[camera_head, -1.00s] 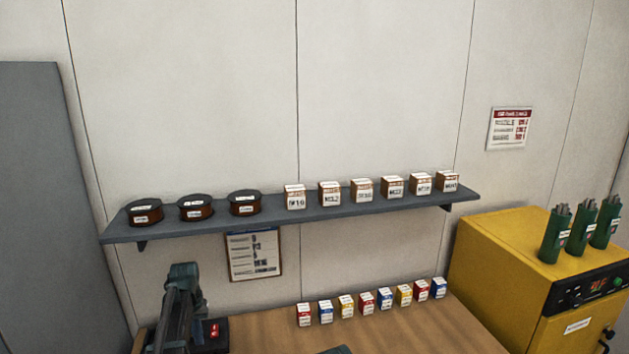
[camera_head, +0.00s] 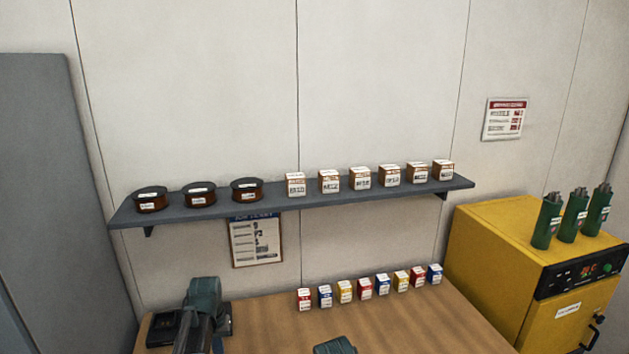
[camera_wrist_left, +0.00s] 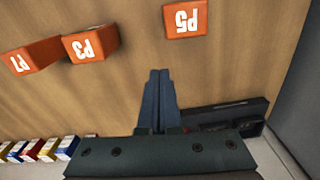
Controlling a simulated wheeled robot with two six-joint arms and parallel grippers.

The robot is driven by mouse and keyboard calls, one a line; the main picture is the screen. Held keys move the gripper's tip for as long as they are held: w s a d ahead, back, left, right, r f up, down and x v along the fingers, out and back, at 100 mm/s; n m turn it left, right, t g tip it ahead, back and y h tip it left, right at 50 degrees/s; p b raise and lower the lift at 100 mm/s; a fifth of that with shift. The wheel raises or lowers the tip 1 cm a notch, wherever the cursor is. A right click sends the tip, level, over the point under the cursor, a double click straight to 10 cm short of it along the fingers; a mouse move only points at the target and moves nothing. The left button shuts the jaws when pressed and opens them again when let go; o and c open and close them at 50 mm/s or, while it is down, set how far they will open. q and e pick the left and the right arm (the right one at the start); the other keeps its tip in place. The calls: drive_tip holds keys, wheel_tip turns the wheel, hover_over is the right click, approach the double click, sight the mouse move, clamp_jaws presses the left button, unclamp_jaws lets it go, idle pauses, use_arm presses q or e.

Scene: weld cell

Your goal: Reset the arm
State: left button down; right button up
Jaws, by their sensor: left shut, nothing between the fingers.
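My left arm comes in at the lower left of the head view, over the left end of the wooden table (camera_head: 262,335). Its fingertips cannot be made out there. In the left wrist view my left gripper (camera_wrist_left: 159,72) is shut and empty, its two fingers side by side above the bare wood. A dark teal part, likely of my other arm, shows at the bottom middle of the head view. No right fingers are visible.
Orange blocks marked P1 (camera_wrist_left: 32,57), P3 (camera_wrist_left: 91,44) and P5 (camera_wrist_left: 185,18) lie near the left fingers. A dark flat device (camera_head: 160,328) sits beside the left arm. A wall shelf (camera_head: 270,207) and yellow cabinet (camera_head: 490,265) stand behind.

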use_arm(q)
drive_tip(key=s+d+m, duration=0.2)
drive_tip(key=s+d, duration=0.7)
drive_tip(key=s, duration=0.5)
drive_tip(key=s+d+f+m+b, duration=0.1)
drive_tip(key=s+d+f+b, duration=0.1)
drive_tip(key=d, duration=0.3)
drive_tip(key=s+d+f+m+y+b, duration=0.1)
drive_tip(key=s+d+f+m+b, duration=0.1)
drive_tip(key=d, duration=0.3)
drive_tip(key=shift+s+d+f+m+g, duration=0.15)
drive_tip(key=shift+s+d+m+g, duration=0.05)
drive_tip(key=shift+s+m+g, duration=0.1)
drive_tip(key=shift+a, duration=0.1)
